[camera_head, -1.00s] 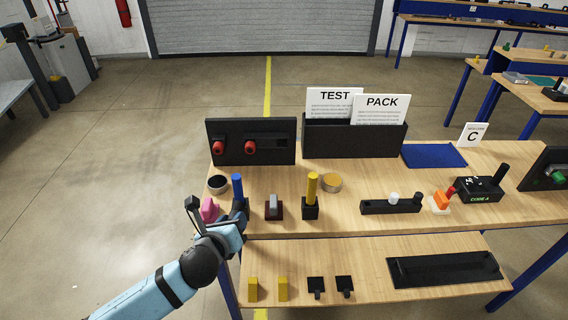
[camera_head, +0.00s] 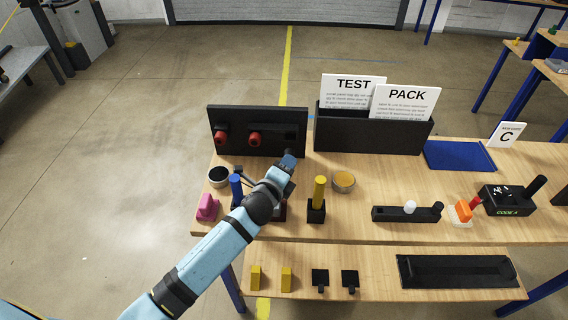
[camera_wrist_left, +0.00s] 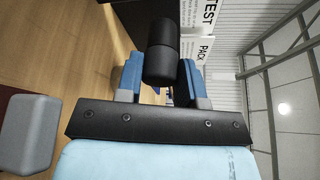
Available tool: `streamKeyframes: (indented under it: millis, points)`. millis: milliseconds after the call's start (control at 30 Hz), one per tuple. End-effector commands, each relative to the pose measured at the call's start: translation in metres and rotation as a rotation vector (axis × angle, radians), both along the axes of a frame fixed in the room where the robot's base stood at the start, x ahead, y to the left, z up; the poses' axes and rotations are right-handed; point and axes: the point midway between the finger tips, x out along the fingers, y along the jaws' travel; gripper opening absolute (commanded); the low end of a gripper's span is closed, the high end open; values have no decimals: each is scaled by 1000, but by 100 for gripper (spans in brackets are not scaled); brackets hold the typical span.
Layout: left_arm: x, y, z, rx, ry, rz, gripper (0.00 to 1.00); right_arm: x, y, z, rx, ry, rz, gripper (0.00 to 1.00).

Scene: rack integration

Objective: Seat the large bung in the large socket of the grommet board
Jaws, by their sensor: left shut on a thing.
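My left gripper (camera_head: 288,162) is shut on a black, round-ended cylinder, which I take to be the large bung (camera_wrist_left: 162,50). It sits between the blue fingers in the left wrist view. In the head view the gripper is in front of the lower right part of an upright black board (camera_head: 232,118), probably the grommet board. Two red round fittings (camera_head: 221,138) (camera_head: 255,139) stick out of that board. I cannot make out the large socket, or whether the bung touches the board. My right gripper is not in view.
A blue post (camera_head: 236,188), a yellow post (camera_head: 319,190) and a pink piece (camera_head: 207,207) stand near the arm. A grey block (camera_wrist_left: 28,130) lies below the gripper. A black holder (camera_head: 370,133) with TEST and PACK cards stands right of the board. A blue mat (camera_head: 460,156) lies beyond.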

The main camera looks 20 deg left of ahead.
Motion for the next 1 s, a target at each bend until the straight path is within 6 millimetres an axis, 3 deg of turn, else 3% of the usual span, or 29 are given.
streamKeyframes:
  millis: [567,1000]
  points:
    - [-1,-2,-3,-20,-7,6,10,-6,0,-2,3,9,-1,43]
    - [34,8,-4,-19,-7,6,10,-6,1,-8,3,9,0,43]
